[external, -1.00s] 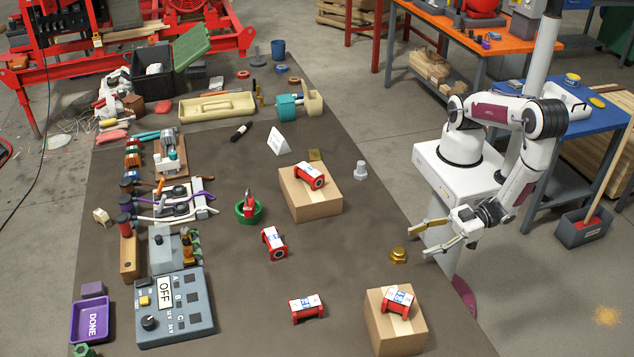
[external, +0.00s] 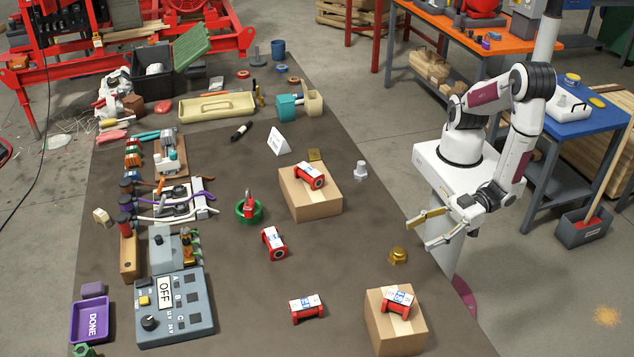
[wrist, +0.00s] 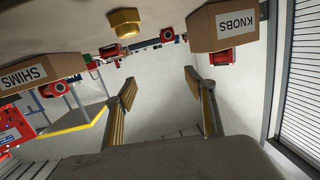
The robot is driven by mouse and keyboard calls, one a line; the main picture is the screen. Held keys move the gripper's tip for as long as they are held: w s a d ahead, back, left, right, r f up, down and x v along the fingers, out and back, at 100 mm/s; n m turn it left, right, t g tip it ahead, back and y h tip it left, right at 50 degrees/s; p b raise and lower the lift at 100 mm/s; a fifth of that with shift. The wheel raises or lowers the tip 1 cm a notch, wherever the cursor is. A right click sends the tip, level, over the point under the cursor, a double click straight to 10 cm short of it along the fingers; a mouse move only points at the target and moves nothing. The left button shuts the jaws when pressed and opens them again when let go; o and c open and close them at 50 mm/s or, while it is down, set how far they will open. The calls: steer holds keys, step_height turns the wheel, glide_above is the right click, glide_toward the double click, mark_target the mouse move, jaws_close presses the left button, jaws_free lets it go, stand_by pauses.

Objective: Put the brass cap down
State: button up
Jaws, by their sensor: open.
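My gripper (external: 418,234) is open and empty, above and slightly behind the cap at the table's right edge. In the wrist view my gripper (wrist: 160,82) has its two brass-coloured fingers spread wide with nothing between them.
A cardboard box (external: 395,325) with a red-and-white part on top stands below the cap. Another box (external: 310,195) stands farther up with a similar part. A pale bolt-shaped piece (external: 361,170) stands near the right edge.

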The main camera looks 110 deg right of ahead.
steer(key=shift+w+a+r+n+g+y, duration=1.25)
steer(key=shift+w+a+n+g+y, duration=1.85)
steer(key=shift+w+a+y, duration=1.8)
steer(key=s+d+f+n+g+y, duration=0.15)
steer(key=d+n+g, duration=0.35)
steer(key=d, duration=0.5)
steer(key=s+d+n+g, duration=0.2)
steer(key=d+n+g, duration=0.35)
steer(key=d, duration=0.35)
glide_toward(398, 251)
steer(key=shift+s+a+f+n+t, duration=0.1)
steer(key=shift+a+f+n+t, duration=0.1)
steer(key=shift+a, duration=0.3)
steer(key=shift+s+a+f+n+t, duration=0.15)
steer(key=shift+a+f, duration=0.1)
steer(key=shift+a, duration=0.25)
steer(key=shift+x, duration=1.3)
